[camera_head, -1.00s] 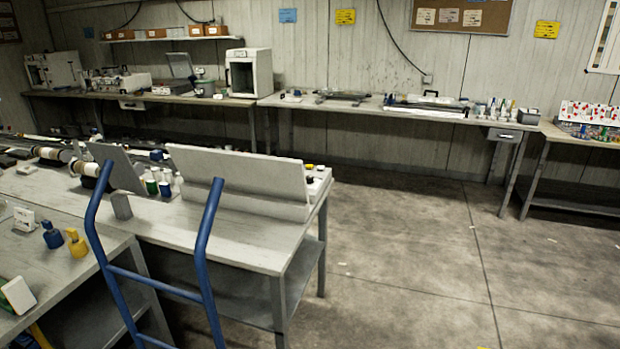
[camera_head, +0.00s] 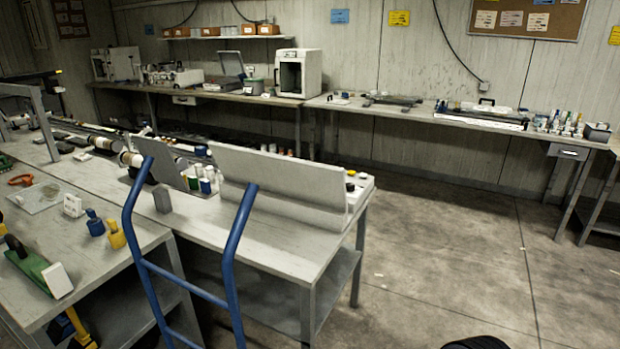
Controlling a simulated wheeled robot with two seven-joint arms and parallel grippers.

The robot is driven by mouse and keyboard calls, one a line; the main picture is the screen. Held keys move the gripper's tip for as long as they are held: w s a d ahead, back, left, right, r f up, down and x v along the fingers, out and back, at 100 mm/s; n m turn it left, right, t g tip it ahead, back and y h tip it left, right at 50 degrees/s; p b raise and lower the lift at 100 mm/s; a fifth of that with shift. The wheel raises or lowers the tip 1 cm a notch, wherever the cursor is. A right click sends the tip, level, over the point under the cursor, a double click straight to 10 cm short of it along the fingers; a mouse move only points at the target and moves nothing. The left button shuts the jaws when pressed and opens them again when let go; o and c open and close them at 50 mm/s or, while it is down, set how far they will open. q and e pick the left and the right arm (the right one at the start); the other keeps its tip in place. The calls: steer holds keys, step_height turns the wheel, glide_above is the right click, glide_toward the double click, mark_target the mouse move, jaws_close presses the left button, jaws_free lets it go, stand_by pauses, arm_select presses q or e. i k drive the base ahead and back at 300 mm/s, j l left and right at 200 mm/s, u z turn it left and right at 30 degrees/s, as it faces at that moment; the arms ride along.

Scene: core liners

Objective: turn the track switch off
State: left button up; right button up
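I cannot make out a track switch in this view. A long track with core liner tubes (camera_head: 130,159) runs along the middle bench at the left and reaches back under a grey frame. Part of this bench is hidden behind a tilted grey panel (camera_head: 166,160) and a long white panel (camera_head: 280,182). Neither of my grippers is in view.
A blue tubular handle frame (camera_head: 238,240) stands close in front of the middle bench (camera_head: 240,240). A nearer bench at left holds blue and yellow bottles (camera_head: 116,235) and a green tool (camera_head: 38,268). Open concrete floor (camera_head: 450,240) lies to the right.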

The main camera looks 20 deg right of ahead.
mark_target(350, 186)
steer(key=i+l+u, duration=0.15)
steer(key=l, duration=0.2)
steer(key=i+l+u, duration=0.15)
steer(key=l, duration=0.2)
steer(key=i+l+u, duration=0.15)
steer(key=l, duration=0.2)
steer(key=i+l+u, duration=0.15)
steer(key=l, duration=0.25)
steer(key=l+u, duration=0.15)
steer(key=l, duration=0.2)
steer(key=i+l, duration=0.1)
steer(key=l, duration=0.25)
steer(key=i+l, duration=0.1)
steer(key=l, duration=0.25)
steer(key=i+l, duration=0.1)
steer(key=l, duration=0.25)
